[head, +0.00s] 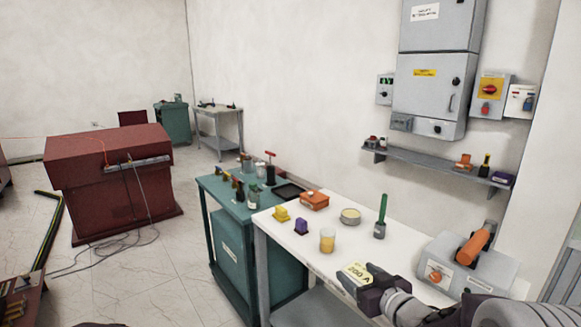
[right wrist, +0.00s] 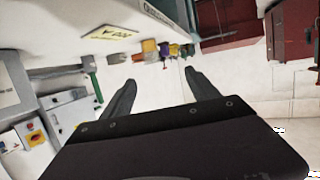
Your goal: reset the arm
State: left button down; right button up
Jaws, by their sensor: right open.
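My right gripper (head: 357,289) is at the lower right of the head view, over the front of the white table (head: 338,253). In the right wrist view its two dark fingers (right wrist: 160,88) stand wide apart with nothing between them. A yellow card marked 200 A (head: 357,273) shows just beyond the fingers in the head view. In the tilted right wrist view the card (right wrist: 110,32) lies on the white surface, apart from the fingers. My left gripper is not in view.
A shelf (head: 430,164) is on the wall.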

jog(key=a+r+p, duration=0.3)
jog(key=s+d+f+m+g+h+p, duration=0.1)
jog(key=s+f+m+g+h, duration=0.1)
jog(key=s+f+g, duration=0.4)
jog(key=s+d+f+m+g+h+p, duration=0.1)
jog(key=s+f+g, duration=0.5)
jog(key=s, duration=1.1)
jog(key=shift+d+f+m+g+h+p, duration=0.4)
jog(key=shift+d+f+m+h, duration=0.15)
jog(key=shift+h, duration=0.15)
